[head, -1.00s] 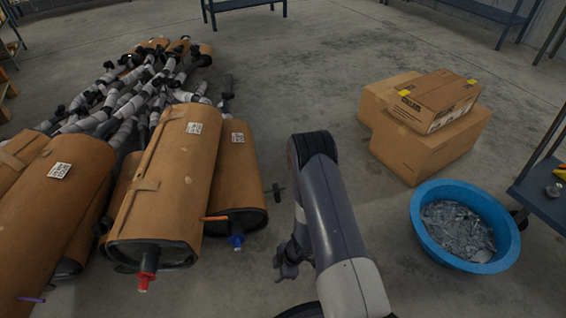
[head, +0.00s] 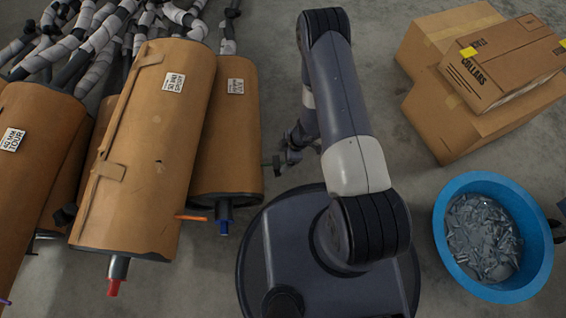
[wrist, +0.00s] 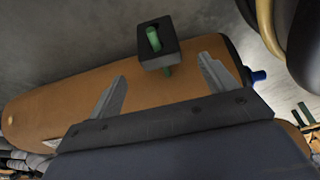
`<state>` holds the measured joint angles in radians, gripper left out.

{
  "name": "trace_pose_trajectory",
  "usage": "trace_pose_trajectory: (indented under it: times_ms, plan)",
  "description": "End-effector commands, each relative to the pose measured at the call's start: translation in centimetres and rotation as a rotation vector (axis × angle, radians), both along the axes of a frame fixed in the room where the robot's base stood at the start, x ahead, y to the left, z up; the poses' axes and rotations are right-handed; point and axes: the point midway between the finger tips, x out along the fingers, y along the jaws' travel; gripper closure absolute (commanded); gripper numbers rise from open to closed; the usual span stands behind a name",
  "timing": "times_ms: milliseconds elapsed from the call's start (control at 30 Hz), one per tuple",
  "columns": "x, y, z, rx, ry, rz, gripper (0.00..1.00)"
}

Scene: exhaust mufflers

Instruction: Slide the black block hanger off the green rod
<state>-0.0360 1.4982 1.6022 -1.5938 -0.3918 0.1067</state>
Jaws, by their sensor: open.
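The black block hanger (wrist: 146,59) sits on the green rod (wrist: 153,38) in the wrist view. In the head view my gripper (head: 290,150) is beside the right-hand muffler (head: 226,130); the hanger there is small and hard to make out.
Other wrapped mufflers (head: 150,130) lie to the left, one with a red-tipped pipe (head: 114,285). An orange rod (head: 191,217) and blue plug (head: 224,228) are near the front. Cardboard boxes (head: 480,120) and a blue tub of scrap (head: 545,245) stand right.

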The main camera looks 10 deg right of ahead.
Motion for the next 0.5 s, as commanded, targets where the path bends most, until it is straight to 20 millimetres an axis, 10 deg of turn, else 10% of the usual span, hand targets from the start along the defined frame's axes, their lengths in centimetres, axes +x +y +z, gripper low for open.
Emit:
trace_pose_trajectory:
  times_ms: [500]
  plan:
    - [0.0, 3.1, -7.6, 0.0, 0.001, 0.001, 0.2]
